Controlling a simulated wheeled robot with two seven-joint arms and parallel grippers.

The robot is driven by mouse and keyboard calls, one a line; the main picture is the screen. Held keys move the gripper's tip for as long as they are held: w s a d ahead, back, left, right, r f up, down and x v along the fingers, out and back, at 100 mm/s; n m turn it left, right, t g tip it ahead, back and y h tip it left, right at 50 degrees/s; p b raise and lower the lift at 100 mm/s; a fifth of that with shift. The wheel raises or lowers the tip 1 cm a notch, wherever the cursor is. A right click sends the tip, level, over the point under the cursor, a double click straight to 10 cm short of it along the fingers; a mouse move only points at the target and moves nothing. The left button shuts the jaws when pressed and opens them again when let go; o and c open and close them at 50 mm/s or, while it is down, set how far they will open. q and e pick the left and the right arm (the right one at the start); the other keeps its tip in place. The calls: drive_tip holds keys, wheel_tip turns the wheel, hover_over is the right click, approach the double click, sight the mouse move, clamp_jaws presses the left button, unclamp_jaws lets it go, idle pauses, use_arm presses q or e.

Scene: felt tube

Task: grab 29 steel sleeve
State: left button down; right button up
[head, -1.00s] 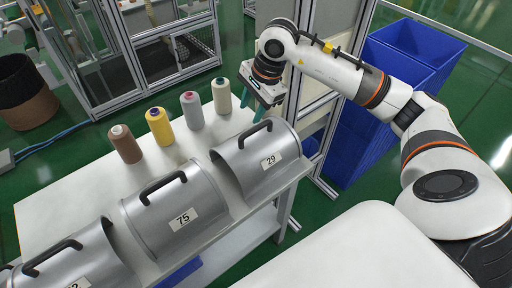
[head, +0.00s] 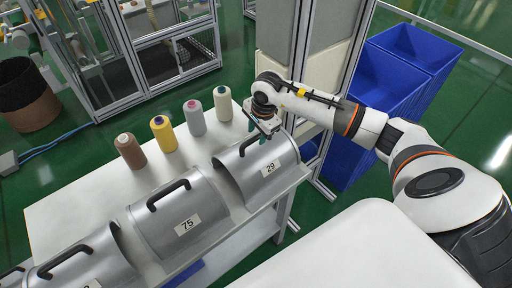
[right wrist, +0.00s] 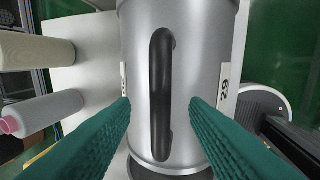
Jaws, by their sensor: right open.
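The steel sleeve labelled 29 (head: 263,173) lies on the white table at its right end, a half-round grey shell with a black handle (head: 255,138) on top. My right gripper (head: 262,137) is above the sleeve, close to the handle, and hides part of it. In the right wrist view the black handle (right wrist: 161,95) stands between the two green fingers (right wrist: 160,112), which are open with a gap on each side. I cannot tell how far the fingertips are above the shell. My left gripper is not in view.
A sleeve labelled 75 (head: 182,222) lies left of sleeve 29, with another sleeve (head: 85,265) further left. Brown (head: 130,151), yellow (head: 163,134), grey (head: 195,118) and cream (head: 222,103) thread cones stand behind them. Blue bins (head: 390,85) stand at the right.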

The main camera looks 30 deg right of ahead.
drive_tip(key=shift+f, duration=0.6)
drive_tip(key=c, duration=0.9)
drive_tip(key=shift+w+r, duration=0.15)
idle(0.4)
